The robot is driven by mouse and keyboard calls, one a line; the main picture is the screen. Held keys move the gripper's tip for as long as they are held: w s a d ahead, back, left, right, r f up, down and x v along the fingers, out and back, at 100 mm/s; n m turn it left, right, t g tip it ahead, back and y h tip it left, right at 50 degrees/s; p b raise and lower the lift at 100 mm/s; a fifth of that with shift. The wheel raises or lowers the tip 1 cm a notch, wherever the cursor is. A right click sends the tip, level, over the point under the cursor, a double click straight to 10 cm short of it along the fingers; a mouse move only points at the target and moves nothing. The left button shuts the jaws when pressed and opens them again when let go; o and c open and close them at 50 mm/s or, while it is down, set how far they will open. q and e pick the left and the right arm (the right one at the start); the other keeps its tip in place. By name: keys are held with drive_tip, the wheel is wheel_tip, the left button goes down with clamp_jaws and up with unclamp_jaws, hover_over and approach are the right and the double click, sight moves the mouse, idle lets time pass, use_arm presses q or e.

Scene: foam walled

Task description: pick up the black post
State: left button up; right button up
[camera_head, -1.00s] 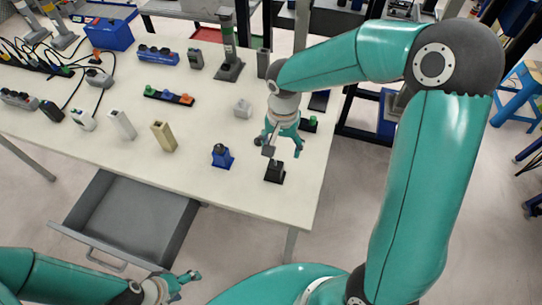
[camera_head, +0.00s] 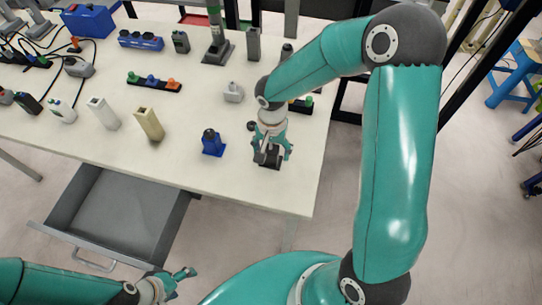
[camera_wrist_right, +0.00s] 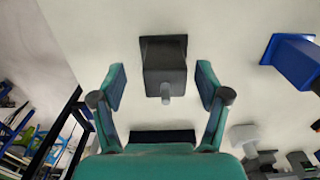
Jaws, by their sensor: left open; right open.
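The black post (camera_head: 269,161) stands on its dark square base near the table's front right corner. In the right wrist view the post (camera_wrist_right: 165,62) shows between and just beyond the fingertips, with a small grey pin on it. My right gripper (camera_head: 272,154) is open and straddles the post from above. In the right wrist view this gripper (camera_wrist_right: 162,76) has a finger on each side of the post, with gaps on both sides. My left gripper (camera_head: 184,277) is open and empty, low in front of the table.
A blue post (camera_head: 213,142) stands left of the black one. A beige block (camera_head: 150,124) and a white block (camera_head: 103,113) stand farther left. A grey drawer (camera_head: 125,208) hangs open below the table (camera_head: 190,165). A light grey part (camera_head: 233,92) sits behind.

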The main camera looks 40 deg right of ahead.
sight(270, 157)
drive_tip(key=f, duration=0.1)
drive_tip(key=f+b, duration=0.1)
drive_tip(key=f, duration=0.2)
drive_tip(key=shift+w+f, duration=0.35)
drive_tip(key=shift+r, duration=0.1)
drive_tip(key=c, duration=1.3)
